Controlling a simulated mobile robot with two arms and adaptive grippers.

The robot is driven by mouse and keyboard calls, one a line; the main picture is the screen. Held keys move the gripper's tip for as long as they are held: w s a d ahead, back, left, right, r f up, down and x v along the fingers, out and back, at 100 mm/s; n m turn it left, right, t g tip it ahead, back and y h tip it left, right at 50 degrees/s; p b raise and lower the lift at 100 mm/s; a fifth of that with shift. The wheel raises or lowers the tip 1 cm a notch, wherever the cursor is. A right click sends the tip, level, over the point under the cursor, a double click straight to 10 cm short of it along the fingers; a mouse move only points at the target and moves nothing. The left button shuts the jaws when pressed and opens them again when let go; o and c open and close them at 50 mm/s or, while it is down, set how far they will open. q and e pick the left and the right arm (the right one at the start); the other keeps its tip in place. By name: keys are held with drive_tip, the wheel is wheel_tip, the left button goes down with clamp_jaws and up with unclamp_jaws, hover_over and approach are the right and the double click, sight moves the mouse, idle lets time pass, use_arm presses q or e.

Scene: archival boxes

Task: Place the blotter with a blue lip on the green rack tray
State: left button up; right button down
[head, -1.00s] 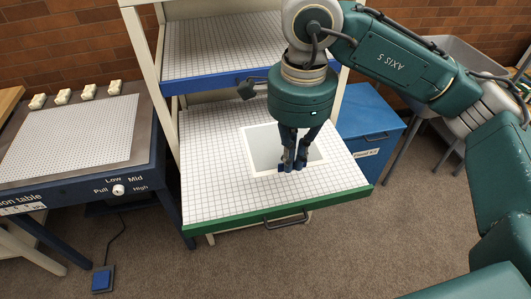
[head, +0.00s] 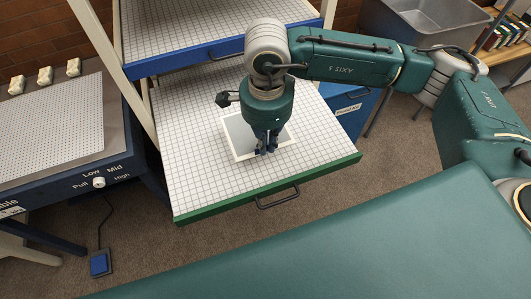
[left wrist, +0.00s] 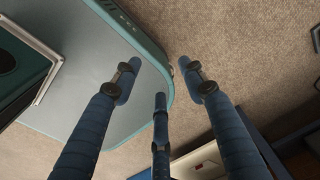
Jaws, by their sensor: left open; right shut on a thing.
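The blotter (head: 237,131), a grey panel with a white border, lies over the white gridded green rack tray (head: 190,181), which is pulled out and has a green front edge. Whether it rests fully flat on the tray is hard to tell. My right gripper (head: 267,151) points down at the blotter's front edge and is shut on it. The fingers hide most of the blue lip. My left gripper (left wrist: 165,82) shows in the left wrist view, open and empty, above the floor and a teal surface.
A blue-fronted tray (head: 225,47) sits above the green one on the rack. A suction table (head: 60,150) stands at the left, with a blue foot pedal (head: 100,263) on the carpet. A blue cabinet (head: 350,112) and a grey sink (head: 415,25) are at the right.

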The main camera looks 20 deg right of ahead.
wheel_tip(320, 180, down, 4)
drive_tip(key=shift+r+p, duration=0.2)
drive_tip(key=shift+p, duration=0.1)
wheel_tip(320, 180, down, 4)
drive_tip(key=shift+r+p, duration=0.25)
drive_tip(key=shift+p, duration=0.15)
drive_tip(key=shift+f, duration=0.2)
drive_tip(key=c, duration=1.9)
unclamp_jaws()
use_arm(q)
drive_tip(key=shift+w+d+r, duration=0.1)
drive_tip(key=shift+w+r, duration=0.6)
drive_tip(key=shift+w, duration=0.25)
